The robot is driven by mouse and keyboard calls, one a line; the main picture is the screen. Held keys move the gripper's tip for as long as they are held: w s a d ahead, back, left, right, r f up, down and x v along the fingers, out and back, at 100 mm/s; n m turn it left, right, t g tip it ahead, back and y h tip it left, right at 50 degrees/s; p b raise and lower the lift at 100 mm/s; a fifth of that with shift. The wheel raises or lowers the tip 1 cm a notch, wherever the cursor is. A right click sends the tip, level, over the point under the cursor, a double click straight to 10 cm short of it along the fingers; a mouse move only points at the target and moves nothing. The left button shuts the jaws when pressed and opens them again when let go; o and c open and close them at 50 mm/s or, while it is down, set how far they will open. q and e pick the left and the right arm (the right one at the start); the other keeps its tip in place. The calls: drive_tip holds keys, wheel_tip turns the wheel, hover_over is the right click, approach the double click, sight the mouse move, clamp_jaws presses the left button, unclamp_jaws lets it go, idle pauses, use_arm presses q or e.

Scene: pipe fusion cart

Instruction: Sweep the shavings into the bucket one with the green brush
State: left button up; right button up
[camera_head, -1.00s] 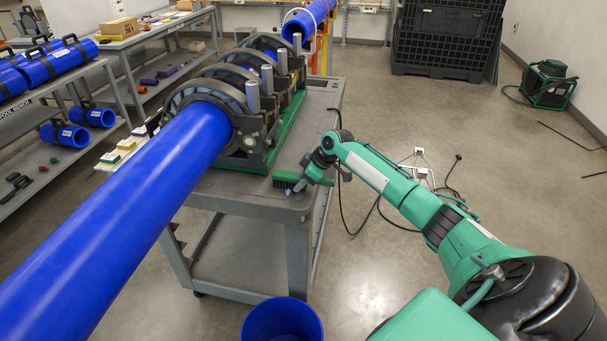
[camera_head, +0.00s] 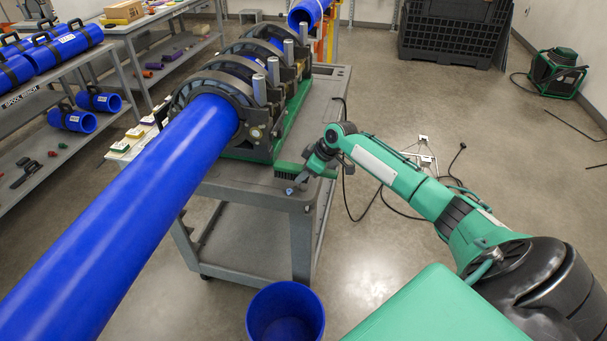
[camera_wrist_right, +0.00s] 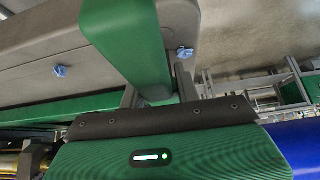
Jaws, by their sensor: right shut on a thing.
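The green brush (camera_head: 289,167) is at the near right corner of the cart top. My right gripper (camera_head: 308,174) is shut on it; the wrist view (camera_wrist_right: 158,92) shows the brush's long green block (camera_wrist_right: 125,38) between the fingers. A blue shaving (camera_head: 290,190) shows at the cart's near edge, beside the brush. In the wrist view, one blue shaving (camera_wrist_right: 185,52) lies right of the brush and another (camera_wrist_right: 61,70) left of it, both on the grey top. The blue bucket (camera_head: 285,291) stands on the floor below the near edge, its inside dark. My left gripper is out of view.
A thick blue pipe (camera_head: 130,215) runs from the fusion machine (camera_head: 252,125) across the left foreground. The grey cart (camera_head: 262,199) has its bare near strip by the brush. Cables lie on the floor to the right. Shelves with blue spools stand at left.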

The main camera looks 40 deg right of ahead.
sight(302, 166)
drive_tip(key=shift+w+d+r+p, duration=0.15)
drive_tip(key=shift+r+p, duration=0.25)
drive_tip(key=shift+r, duration=0.35)
drive_tip(key=shift+w+d+r+p, duration=0.15)
drive_tip(key=shift+r+p, duration=0.2)
drive_tip(key=shift+r, duration=0.35)
